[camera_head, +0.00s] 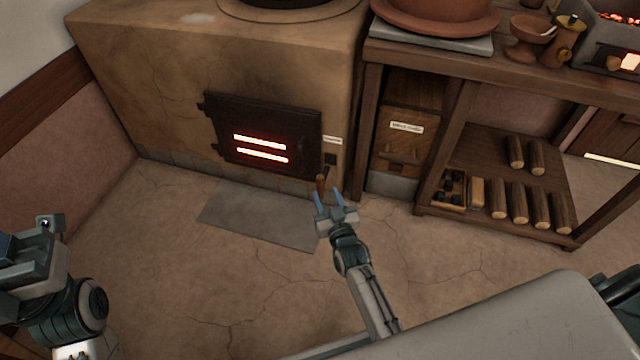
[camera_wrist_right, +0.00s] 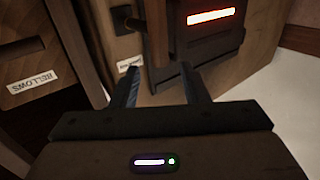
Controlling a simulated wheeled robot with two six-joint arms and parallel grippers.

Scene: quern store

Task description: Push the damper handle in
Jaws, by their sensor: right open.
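The stove's iron door (camera_head: 265,125) has glowing slots. A grey floor plate (camera_head: 255,218) lies before it. To the right stand a drawer box with a label (camera_head: 405,128) and a wooden shelf (camera_head: 480,145) with several logs (camera_head: 519,200). The floor around my right arm is clear.

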